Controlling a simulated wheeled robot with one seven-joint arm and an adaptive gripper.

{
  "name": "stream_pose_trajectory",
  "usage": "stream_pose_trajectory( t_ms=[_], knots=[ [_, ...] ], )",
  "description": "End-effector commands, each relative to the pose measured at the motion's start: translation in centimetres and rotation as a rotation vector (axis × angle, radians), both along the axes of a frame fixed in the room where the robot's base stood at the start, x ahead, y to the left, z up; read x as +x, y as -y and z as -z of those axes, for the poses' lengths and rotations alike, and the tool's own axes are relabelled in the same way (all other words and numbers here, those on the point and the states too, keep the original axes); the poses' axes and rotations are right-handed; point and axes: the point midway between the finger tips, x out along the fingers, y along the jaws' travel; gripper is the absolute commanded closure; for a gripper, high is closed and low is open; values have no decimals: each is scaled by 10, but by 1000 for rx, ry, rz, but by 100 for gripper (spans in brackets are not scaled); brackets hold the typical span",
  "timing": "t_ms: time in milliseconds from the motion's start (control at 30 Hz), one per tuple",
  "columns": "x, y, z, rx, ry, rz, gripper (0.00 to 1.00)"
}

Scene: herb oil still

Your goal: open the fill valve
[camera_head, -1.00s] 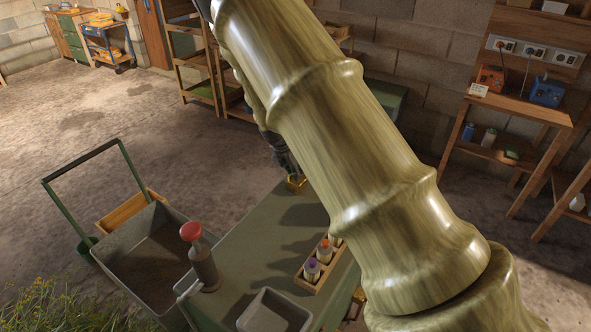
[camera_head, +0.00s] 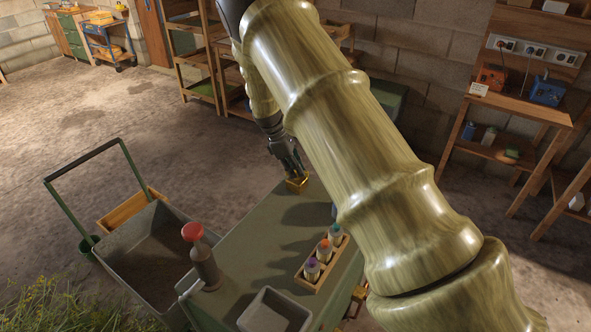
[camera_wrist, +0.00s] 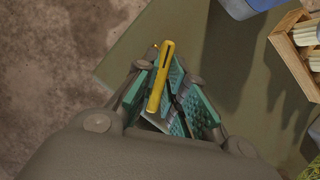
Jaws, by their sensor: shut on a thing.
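A yellow lever (camera_wrist: 161,78), which looks like the fill valve's handle, stands between the teal finger pads of my gripper (camera_wrist: 163,88) in the wrist view. My gripper is shut on it. In the head view my gripper (camera_head: 291,168) reaches down to a brass-yellow fitting (camera_head: 297,184) at the far end of the green bench top (camera_head: 245,229). The fingers hide part of the fitting, and I cannot tell how far the lever is turned.
A wooden rack (camera_head: 311,283) with several coloured-cap vials, a grey tray (camera_head: 273,311) and a red-topped grey cylinder (camera_head: 204,266) stand on the bench. A grey cart (camera_head: 130,267) is at its left. My arm hides the bench's right side.

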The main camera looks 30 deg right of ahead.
Motion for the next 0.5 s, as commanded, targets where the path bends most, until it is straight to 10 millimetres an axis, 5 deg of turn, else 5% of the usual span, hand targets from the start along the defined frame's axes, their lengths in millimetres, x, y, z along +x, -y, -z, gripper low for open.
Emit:
stream_pose_trajectory(
  t_ms=[500],
  knots=[
    [4, 2, -3, 0, 6, 393, 100]
  ],
)
